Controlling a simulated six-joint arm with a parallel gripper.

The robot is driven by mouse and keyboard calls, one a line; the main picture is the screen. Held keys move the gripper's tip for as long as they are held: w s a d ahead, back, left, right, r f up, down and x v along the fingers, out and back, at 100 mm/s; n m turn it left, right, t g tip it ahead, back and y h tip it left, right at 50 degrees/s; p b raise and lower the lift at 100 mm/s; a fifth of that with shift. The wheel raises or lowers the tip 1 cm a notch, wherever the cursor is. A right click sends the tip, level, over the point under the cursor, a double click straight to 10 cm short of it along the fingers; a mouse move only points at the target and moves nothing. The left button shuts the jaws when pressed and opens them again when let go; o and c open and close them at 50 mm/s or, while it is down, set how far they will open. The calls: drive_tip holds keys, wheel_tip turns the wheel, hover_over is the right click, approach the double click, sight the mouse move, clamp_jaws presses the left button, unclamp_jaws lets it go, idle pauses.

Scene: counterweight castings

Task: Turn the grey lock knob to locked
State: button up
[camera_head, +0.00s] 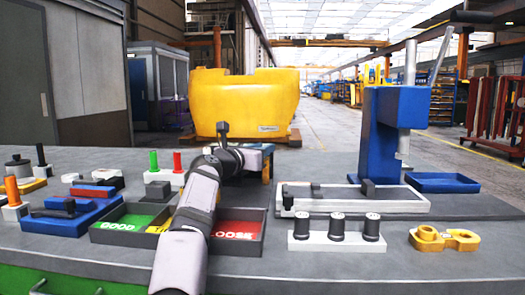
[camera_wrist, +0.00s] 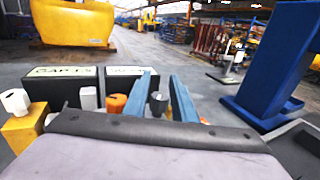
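My gripper (camera_wrist: 162,76) shows in the wrist view as two blue fingers pointing forward with a gap between them. It is open. A small dark grey knob-like piece (camera_wrist: 158,104) shows in the gap, low between the fingers, and looks like the grey lock knob. Its lower part is hidden by my wrist, and I cannot tell its setting or whether a finger touches it. An orange piece (camera_wrist: 116,103) is just left of the left finger. In the head view my gripper (camera_head: 268,160) is behind the trays, partly hidden by my arm; the knob cannot be made out there.
A green tray (camera_head: 103,237) and a red tray (camera_head: 258,249) flank my arm. Dark boxes (camera_wrist: 55,88) stand left of the fingers.

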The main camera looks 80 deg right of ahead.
drive_tip(key=b+v, duration=0.3)
drive_tip(key=v, duration=0.4)
idle(0.4)
